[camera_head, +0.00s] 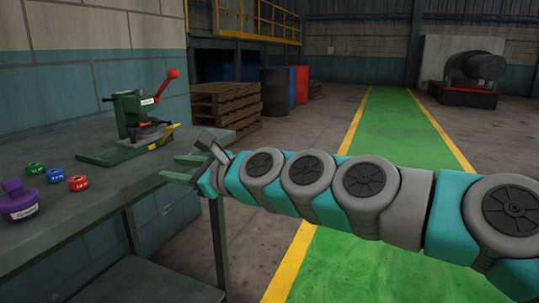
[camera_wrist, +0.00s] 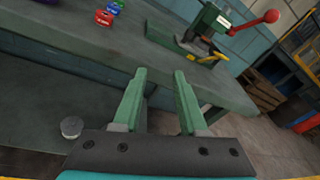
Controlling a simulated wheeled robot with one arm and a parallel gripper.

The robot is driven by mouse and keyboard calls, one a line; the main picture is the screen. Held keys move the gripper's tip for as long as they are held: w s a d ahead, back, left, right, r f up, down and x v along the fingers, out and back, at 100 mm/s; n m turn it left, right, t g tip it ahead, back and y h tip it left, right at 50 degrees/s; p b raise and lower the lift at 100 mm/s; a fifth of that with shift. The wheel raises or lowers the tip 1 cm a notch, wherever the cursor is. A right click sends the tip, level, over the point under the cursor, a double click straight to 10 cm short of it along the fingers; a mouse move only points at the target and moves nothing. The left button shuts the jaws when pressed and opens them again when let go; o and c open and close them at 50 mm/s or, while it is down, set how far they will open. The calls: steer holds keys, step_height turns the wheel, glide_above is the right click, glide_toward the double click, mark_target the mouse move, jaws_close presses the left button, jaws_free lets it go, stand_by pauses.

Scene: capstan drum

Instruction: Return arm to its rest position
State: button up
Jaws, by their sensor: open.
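My gripper (camera_head: 182,168) is open and empty at the end of my teal and grey arm, which reaches in from the right of the head view. Its two green fingers also show in the wrist view (camera_wrist: 161,75), apart with nothing between them. In the head view the fingers are at the right edge of the grey workbench (camera_head: 100,205). A green bench device (camera_head: 133,118) with a red-knobbed lever (camera_head: 170,77) stands at the back of the bench, beyond the gripper. It also shows at the top of the wrist view (camera_wrist: 205,28).
Green (camera_head: 35,169), blue (camera_head: 55,175) and red (camera_head: 78,183) small labelled pieces and a purple container (camera_head: 18,203) sit at the bench's left. A round grey object (camera_wrist: 71,127) lies below the bench. Pallets (camera_head: 226,105) and barrels (camera_head: 276,92) stand behind. The green walkway (camera_head: 400,130) is clear.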

steer(key=s+d+f+n+g+h, duration=0.35)
steer(key=s+d+f+n, duration=0.35)
steer(key=f, duration=0.3)
steer(key=s+d+f+n+g+h, duration=0.2)
steer(key=s+d+f+n+h, duration=0.3)
steer(key=s+d+f+n, duration=0.4)
steer(key=s+d+f+n+g+h, duration=0.1)
steer(key=s+d+f+g+h, duration=0.1)
steer(key=s+d+f, duration=0.3)
steer(key=s+d+f+n+g+h, duration=0.2)
steer(key=s+d+f, duration=0.3)
steer(key=s+d, duration=0.5)
steer(key=shift+s+d+n+g+h, duration=0.3)
steer(key=shift+s+d+g+h, duration=0.15)
steer(key=shift+d+h, duration=0.4)
